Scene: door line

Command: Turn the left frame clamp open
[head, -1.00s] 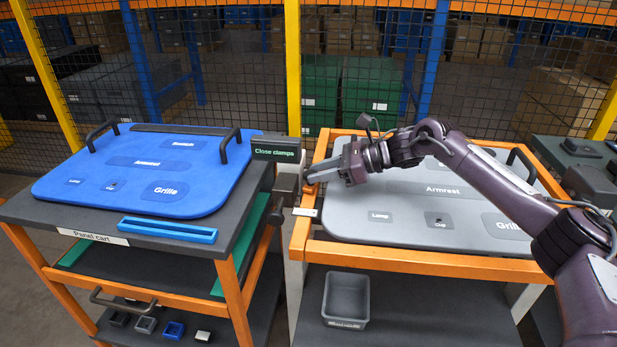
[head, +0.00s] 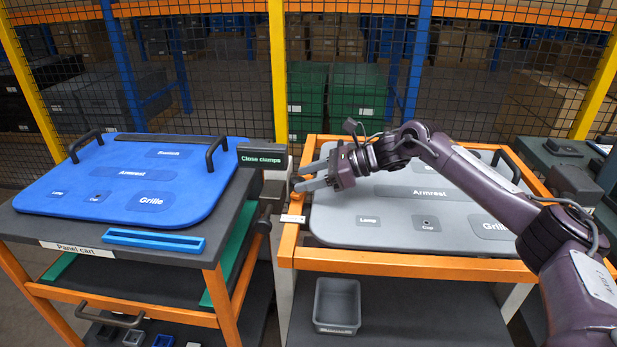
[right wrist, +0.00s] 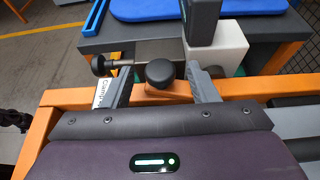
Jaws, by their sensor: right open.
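The left frame clamp shows in the right wrist view as a dark round knob (right wrist: 160,72) at the left orange rail of the frame (right wrist: 72,97). My right gripper (right wrist: 162,84) is open, with one grey finger on each side of the knob; I cannot tell whether either touches it. In the head view, my right gripper (head: 303,177) reaches over the left rail of the orange frame cart (head: 288,245), its fingers spread and pointing left. The clamp is not clearly visible there. A grey panel (head: 390,235) lies in the frame. My left gripper is not in view.
A panel cart (head: 75,248) with a blue panel (head: 120,185) stands close on the left. A sign reading "Close clamps" (head: 262,159) rises between the carts. A grey bin (head: 337,305) sits on the lower shelf. A mesh fence stands behind.

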